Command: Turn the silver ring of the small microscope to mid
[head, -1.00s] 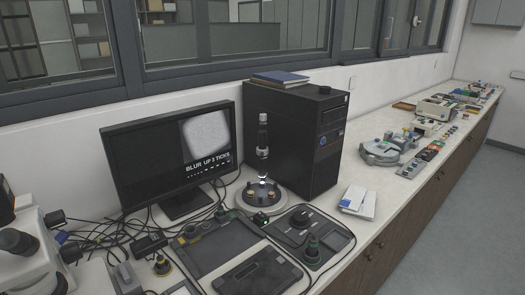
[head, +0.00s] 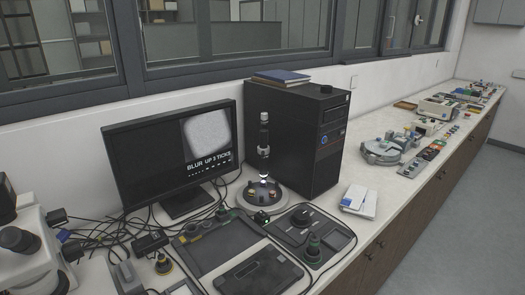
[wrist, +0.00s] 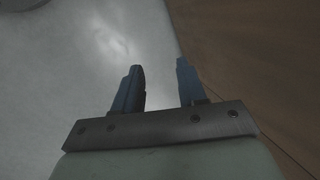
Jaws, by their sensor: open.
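The small microscope (head: 263,150) stands upright on its round base (head: 262,196), between the monitor and the black computer tower. It is a slim column of dark and silver sections; the silver ring is too small to single out surely. The monitor (head: 172,152) shows a grey speckled picture and the words "BLUR UP 3 TICKS". My gripper (wrist: 159,78) shows only in the wrist view. Its two fingers are apart with nothing between them, over a pale surface with a brown area at the right. The microscope is not in the wrist view.
The black computer tower (head: 294,140) stands close behind and right of the microscope. Control panels (head: 308,233) lie in front, with cables (head: 110,235) at the left.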

